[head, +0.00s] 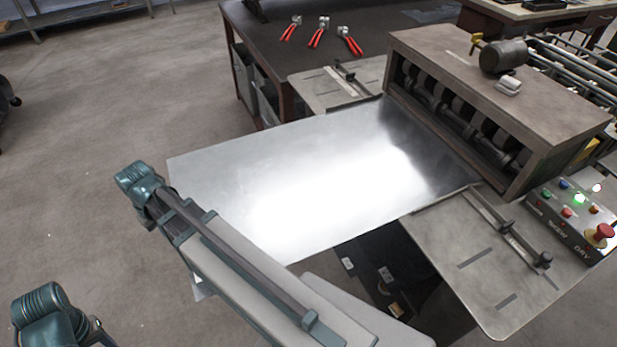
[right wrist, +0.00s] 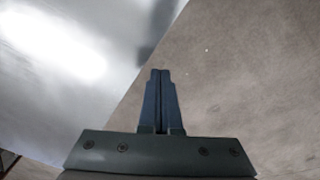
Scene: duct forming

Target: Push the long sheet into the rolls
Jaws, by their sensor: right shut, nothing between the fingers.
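The long sheet (head: 260,160) is a shiny flat metal panel. In the head view its far right end meets the front of the roll machine, at the rolls (head: 455,115); how far it enters is hidden. Its near left end sticks out over the floor, partly covered by my right arm. In the right wrist view the sheet (right wrist: 70,70) fills the upper left, and my right gripper (right wrist: 160,72) is shut and empty beside its edge. I cannot tell whether they touch. The right fingers cannot be made out in the head view. My left gripper is not in view.
Side tables with guide bars flank the sheet, one behind (head: 335,90) and one in front (head: 500,260). A control box (head: 575,215) with a lit green button and red knob stands at the right. Red-handled tools (head: 320,30) lie on the dark bench.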

